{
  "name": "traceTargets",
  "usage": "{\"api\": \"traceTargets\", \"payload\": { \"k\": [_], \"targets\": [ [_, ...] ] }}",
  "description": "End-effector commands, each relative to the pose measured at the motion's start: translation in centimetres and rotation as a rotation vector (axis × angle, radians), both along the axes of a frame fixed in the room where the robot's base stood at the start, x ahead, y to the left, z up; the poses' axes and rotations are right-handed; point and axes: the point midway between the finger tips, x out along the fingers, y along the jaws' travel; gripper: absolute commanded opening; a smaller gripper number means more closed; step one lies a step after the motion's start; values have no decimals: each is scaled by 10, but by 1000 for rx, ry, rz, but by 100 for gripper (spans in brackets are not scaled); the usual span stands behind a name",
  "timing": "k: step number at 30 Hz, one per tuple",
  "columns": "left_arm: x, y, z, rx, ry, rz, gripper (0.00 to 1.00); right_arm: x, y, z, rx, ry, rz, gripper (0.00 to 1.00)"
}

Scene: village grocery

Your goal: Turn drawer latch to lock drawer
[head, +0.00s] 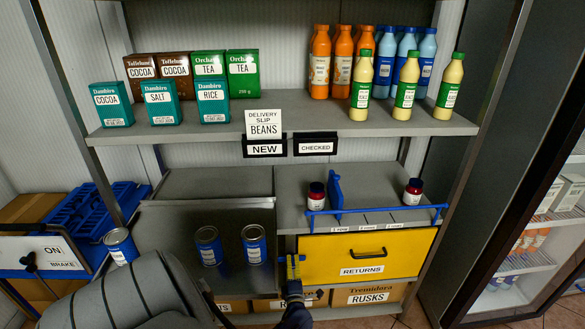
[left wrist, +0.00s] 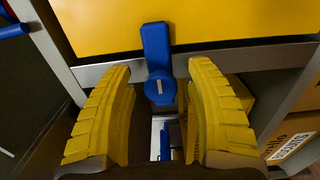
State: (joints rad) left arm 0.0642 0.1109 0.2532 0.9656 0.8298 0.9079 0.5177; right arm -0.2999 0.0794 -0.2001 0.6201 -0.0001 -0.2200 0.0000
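The yellow drawer front (head: 330,252), labelled RETURNS, has a black handle and sits below the middle shelf; it looks closed. In the left wrist view, the blue latch (left wrist: 157,55) stands upright. My left gripper (head: 293,266) is at the drawer's lower left corner. In the left wrist view its yellow fingers (left wrist: 160,85) are open on either side of the latch's lower end, with gaps showing. My right gripper is not in view.
Blue cans (head: 209,246) stand on the shelf left of the drawer. A RUSKS box (head: 366,295) is below.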

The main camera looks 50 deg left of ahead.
Motion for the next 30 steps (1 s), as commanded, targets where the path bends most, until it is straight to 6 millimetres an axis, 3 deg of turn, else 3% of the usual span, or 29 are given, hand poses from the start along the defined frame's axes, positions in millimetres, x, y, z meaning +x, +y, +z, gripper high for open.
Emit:
{"api": "traceTargets", "payload": {
  "k": [11,30],
  "targets": [
    [-7,-8,-1,-1,1,1,55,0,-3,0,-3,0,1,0],
    [-65,-86,-1,-1,1,0,55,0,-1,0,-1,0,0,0]
  ]
}}
